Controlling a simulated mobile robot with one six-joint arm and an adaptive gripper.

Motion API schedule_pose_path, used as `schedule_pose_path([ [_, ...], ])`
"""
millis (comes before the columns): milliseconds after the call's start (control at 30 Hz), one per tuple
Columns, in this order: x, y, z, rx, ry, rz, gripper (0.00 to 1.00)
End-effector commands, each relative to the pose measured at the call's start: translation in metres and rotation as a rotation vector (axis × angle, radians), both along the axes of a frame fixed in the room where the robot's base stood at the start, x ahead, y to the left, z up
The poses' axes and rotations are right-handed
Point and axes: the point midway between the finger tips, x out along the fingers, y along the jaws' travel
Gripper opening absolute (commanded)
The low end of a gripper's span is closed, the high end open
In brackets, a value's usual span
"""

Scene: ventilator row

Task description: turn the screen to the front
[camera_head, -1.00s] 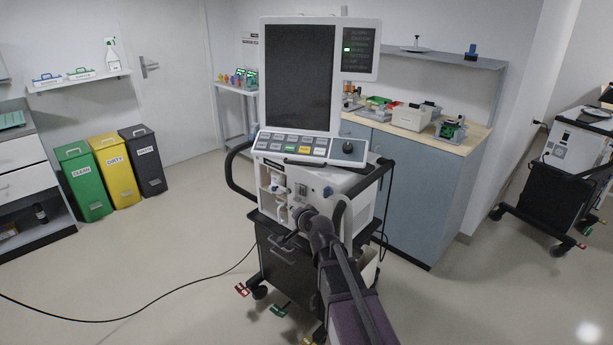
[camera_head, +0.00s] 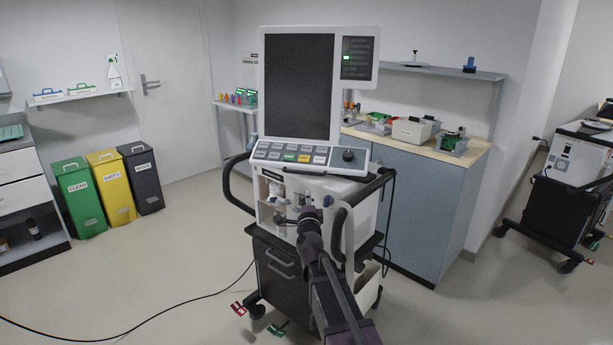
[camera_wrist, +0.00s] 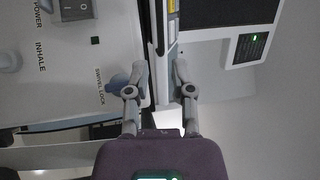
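The ventilator's screen (camera_head: 298,88) is a dark upright panel in a light frame, facing the head camera. A small side display (camera_head: 358,58) with a green light is at its right. A keypad panel (camera_head: 305,156) slopes below it. My gripper (camera_head: 308,212) is in front of the ventilator body (camera_head: 360,205), below the keypad. In the wrist view my gripper (camera_wrist: 161,75) is open, its fingers on either side of a thin pale panel edge (camera_wrist: 159,40); contact is unclear. A blue-grey knob (camera_wrist: 118,82) beside the "SWIVEL LOCK" label is near the left finger. The screen (camera_wrist: 220,10) shows upper right.
A counter (camera_head: 385,135) stands behind the ventilator. Green (camera_head: 77,198), yellow (camera_head: 112,188) and dark (camera_head: 142,178) bins stand left. Another cart (camera_head: 570,200) stands right. A cable (camera_head: 170,312) crosses the floor at front left. Open floor lies between the bins and ventilator.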

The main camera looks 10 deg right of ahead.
Motion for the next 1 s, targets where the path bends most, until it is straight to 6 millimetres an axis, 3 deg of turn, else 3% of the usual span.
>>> schedule_pose_path([
  [367, 0.013, -0.001, 0.003, -0.001, 0.001, 0.002, 0.31],
  [1000, 0.101, -0.014, 0.020, -0.001, 0.001, 0.002, 0.31],
])
